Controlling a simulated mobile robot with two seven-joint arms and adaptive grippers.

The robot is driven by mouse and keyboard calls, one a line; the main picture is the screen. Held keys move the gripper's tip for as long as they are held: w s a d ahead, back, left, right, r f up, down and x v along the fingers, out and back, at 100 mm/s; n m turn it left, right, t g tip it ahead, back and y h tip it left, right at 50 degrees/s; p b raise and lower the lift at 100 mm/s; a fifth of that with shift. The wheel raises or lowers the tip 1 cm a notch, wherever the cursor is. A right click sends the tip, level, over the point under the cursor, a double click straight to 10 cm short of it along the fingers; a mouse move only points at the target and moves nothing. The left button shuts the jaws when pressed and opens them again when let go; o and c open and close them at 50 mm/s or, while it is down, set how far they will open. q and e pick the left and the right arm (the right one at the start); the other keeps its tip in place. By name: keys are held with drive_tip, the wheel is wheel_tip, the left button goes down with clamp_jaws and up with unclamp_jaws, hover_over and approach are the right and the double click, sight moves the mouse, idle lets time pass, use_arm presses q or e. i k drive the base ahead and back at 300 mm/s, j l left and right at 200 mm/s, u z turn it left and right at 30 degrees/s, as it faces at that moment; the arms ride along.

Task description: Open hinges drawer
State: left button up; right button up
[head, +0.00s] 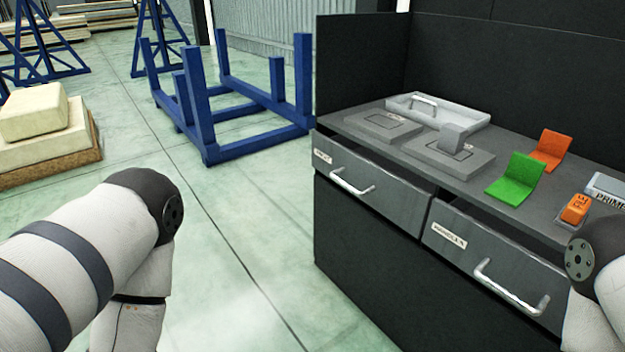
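Two grey drawers sit side by side under the workbench top. The left drawer (385,195) has a short white label (322,157) and a silver bar handle (351,184). The right drawer (490,262) has a longer white label (449,236) and a silver bar handle (510,290). The label print is too small to read surely, so I cannot tell which is the hinges drawer. A dark gap shows above both drawer fronts; neither is pulled far out. My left arm is at the lower left and my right arm at the right edge; both grippers are out of view.
The bench top (375,112) holds a grey tray (440,108), grey blocks, a green bracket (515,178), an orange bracket (552,149) and an orange device (574,208). A blue steel frame (255,148) stands behind left.

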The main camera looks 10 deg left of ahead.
sight(404, 197)
drive_tip(key=i+j+z, duration=0.25)
drive_tip(key=i+j, duration=0.5)
drive_tip(key=i, duration=0.15)
